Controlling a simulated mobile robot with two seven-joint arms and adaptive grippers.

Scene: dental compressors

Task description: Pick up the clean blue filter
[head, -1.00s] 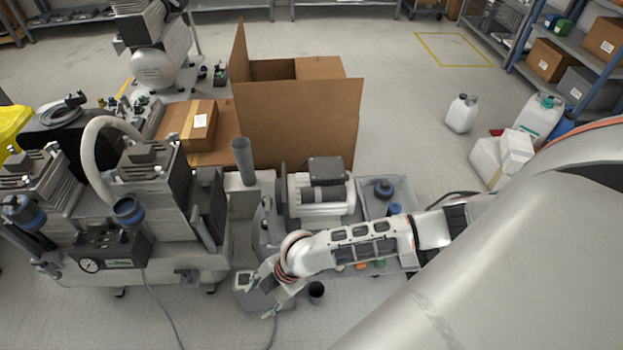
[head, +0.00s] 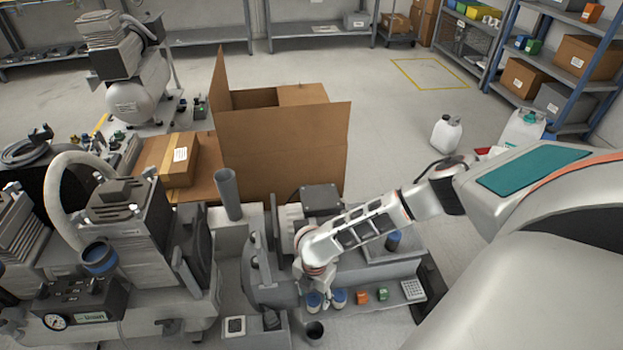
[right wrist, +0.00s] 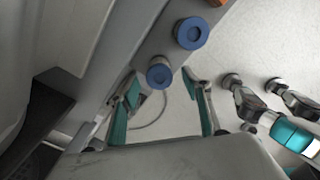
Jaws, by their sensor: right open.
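Two blue-topped filters, a left one (head: 314,301) and a right one (head: 339,297), stand side by side on the bench's front ledge in the head view. The right wrist view shows two blue round tops, a nearer one (right wrist: 159,75) and a farther one (right wrist: 191,33). I cannot tell which is clean. My right gripper (head: 324,288) is just above these filters. In the right wrist view its teal-padded fingers (right wrist: 161,88) are apart, with the nearer filter at the gap between their tips. I see no grip on it. My left gripper is out of view.
A compressor with a blue-topped intake filter (head: 100,258) stands at left. A dark cup (head: 314,331) is in front. An open cardboard box (head: 285,145) stands behind the bench.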

